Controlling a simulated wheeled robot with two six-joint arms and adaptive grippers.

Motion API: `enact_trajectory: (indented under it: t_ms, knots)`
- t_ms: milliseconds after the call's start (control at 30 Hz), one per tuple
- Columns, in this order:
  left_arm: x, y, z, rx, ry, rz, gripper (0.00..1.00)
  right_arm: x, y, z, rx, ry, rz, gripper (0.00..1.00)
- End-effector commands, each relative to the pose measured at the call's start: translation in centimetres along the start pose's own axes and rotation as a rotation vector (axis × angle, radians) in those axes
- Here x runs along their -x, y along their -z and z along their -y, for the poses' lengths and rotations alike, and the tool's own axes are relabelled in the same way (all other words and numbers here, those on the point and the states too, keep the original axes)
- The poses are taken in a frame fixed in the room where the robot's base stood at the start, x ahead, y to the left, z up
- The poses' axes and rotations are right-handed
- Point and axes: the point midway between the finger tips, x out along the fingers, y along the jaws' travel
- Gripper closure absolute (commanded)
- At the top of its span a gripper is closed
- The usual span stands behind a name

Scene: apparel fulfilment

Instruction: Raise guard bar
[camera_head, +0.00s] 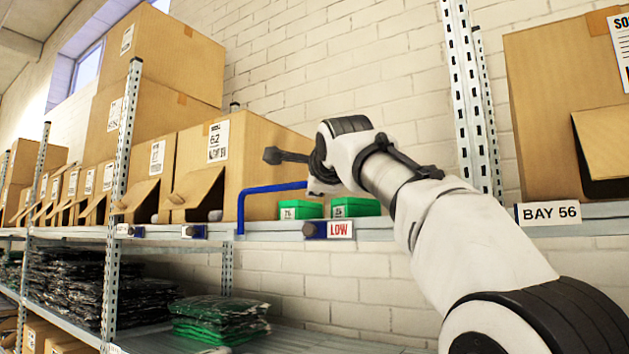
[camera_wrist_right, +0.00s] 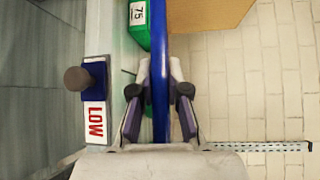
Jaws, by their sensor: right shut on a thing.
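The blue guard bar (camera_head: 268,188) runs above the shelf edge in the head view, with its left end bent down to the shelf. My right gripper (camera_head: 318,187) is at the bar's right part, where my wrist hides the rest. In the right wrist view the bar (camera_wrist_right: 160,50) passes between the two fingers of my right gripper (camera_wrist_right: 164,92), which is shut on it. My left gripper is not in view.
Two green boxes (camera_head: 355,207) stand on the shelf behind the bar, beside large cardboard boxes (camera_head: 265,150). A LOW label (camera_head: 340,230) with a dark knob is on the shelf edge (camera_head: 275,228). An upright post (camera_head: 470,90) stands right of my wrist.

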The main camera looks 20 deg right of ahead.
Motion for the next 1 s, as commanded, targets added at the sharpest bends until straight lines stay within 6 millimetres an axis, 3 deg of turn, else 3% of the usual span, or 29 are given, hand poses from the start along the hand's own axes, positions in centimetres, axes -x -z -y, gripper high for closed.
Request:
enact_trajectory:
  t_ms: [367, 400, 467, 800, 1000]
  knots:
    - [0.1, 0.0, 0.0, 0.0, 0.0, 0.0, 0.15, 0.1, -0.1, 0.2, -0.003, 0.002, 0.004, 1.0]
    - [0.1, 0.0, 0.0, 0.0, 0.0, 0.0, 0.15, 0.1, -0.1, 0.2, -0.003, 0.002, 0.004, 0.75]
    - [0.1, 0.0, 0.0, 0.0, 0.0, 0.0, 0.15, 0.1, -0.1, 0.2, -0.003, 0.002, 0.003, 0.59]
    - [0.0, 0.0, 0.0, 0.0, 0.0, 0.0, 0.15, 0.2, -0.1, 0.1, -0.002, -0.001, 0.002, 0.59]
    - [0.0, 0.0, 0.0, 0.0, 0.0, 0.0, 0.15, 2.2, -0.2, 0.2, 0.001, 0.0, 0.002, 0.59]
